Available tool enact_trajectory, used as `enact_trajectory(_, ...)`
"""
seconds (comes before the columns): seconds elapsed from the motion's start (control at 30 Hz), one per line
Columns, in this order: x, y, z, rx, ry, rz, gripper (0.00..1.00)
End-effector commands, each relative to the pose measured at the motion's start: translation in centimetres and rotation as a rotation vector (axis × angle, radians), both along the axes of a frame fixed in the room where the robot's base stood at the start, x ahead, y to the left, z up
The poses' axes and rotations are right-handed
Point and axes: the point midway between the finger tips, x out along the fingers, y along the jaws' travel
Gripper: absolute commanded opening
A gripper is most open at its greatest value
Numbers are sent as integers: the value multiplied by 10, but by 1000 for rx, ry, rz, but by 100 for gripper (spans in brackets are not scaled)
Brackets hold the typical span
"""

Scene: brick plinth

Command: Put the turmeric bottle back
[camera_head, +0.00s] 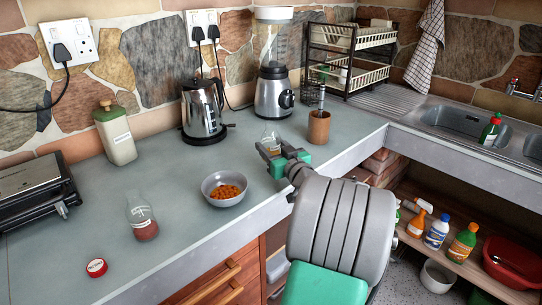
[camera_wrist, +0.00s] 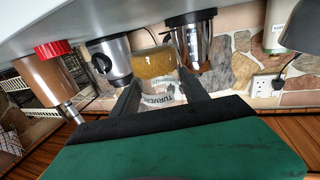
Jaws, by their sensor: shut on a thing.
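The turmeric bottle (camera_wrist: 158,66) is a clear glass jar with yellow powder and a white label reading "TURME…". My gripper (camera_wrist: 160,98) is shut on it, one finger on each side. In the head view my gripper (camera_head: 273,152) is over the worktop's front part, left of the brown cup, with the bottle's clear top (camera_head: 270,138) showing above it. The wrist view is upside down, and the bottle looks roughly upright. I cannot tell whether its base touches the worktop.
A grey bowl of orange food (camera_head: 225,189), a glass jar with reddish contents (camera_head: 143,222) and a red lid (camera_head: 96,267) lie to the left. Kettle (camera_head: 203,110), blender (camera_head: 273,92) and brown cup (camera_head: 319,127) stand behind. Several bottles occupy the low shelf (camera_head: 470,262).

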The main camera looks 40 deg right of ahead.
Motion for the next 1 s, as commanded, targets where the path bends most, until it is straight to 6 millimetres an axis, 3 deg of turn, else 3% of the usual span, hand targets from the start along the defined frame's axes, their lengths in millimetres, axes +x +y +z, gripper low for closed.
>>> enact_trajectory(0.2,2,0,-33,1,1,0,7)
enact_trajectory(0.6,2,0,-37,-1,0,1,7)
enact_trajectory(0.63,2,0,-36,0,1,1,55)
enact_trajectory(0.87,2,0,-36,0,1,1,74)
enact_trajectory(1.0,2,0,-36,1,1,1,74)
